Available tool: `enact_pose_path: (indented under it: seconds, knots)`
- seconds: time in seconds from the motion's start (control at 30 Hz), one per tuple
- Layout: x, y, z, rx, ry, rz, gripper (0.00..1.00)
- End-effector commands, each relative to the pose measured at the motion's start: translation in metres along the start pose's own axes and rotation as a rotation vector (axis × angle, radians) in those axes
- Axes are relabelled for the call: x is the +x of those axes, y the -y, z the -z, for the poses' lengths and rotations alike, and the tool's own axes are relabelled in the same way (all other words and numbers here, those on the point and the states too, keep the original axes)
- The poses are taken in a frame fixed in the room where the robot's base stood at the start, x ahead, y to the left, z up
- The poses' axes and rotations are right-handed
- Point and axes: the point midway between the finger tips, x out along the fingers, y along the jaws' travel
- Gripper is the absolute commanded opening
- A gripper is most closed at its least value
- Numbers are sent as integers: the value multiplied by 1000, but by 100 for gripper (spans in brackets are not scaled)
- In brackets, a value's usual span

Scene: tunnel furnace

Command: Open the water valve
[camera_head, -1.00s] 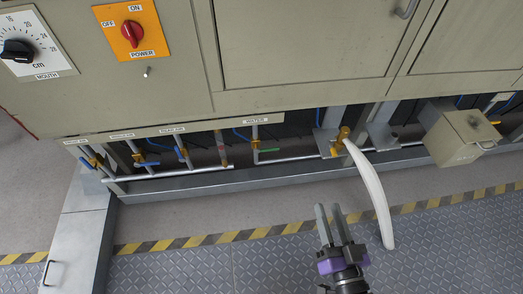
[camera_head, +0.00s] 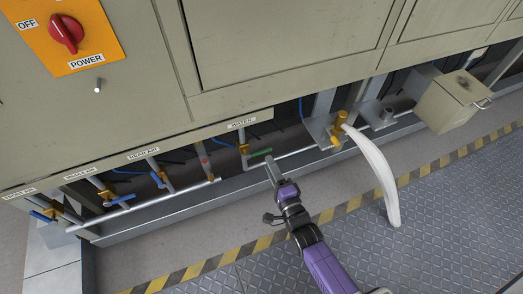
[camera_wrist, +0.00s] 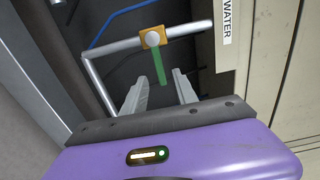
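The water valve has a green lever handle (camera_head: 260,152) and a brass body (camera_head: 244,149) on a grey pipe, under the WATER label (camera_head: 241,123). In the wrist view the green handle (camera_wrist: 159,68) points from the brass body (camera_wrist: 153,38) toward my gripper. My gripper (camera_head: 270,168) is just in front of the handle in the head view. In the wrist view my gripper (camera_wrist: 160,92) is open, with one finger on each side of the handle's free end. I cannot tell whether either finger touches it.
Valves with blue handles (camera_head: 158,178) stand to the left under their own labels. A white hose (camera_head: 375,165) hangs from a brass fitting at right. A beige box (camera_head: 447,103) is farther right. The cabinet edge overhangs the pipes, and a grey rail (camera_head: 200,204) runs below them.

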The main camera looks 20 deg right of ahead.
Motion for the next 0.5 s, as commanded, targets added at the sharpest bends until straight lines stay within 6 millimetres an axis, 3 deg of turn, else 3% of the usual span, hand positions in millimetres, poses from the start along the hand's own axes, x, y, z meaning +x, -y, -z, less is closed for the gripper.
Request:
enact_pose_path:
  seconds: [0.3,0.5]
  knots:
    - [49,-1,0,-3,0,2,35]
    - [65,-1,0,-3,0,0,35]
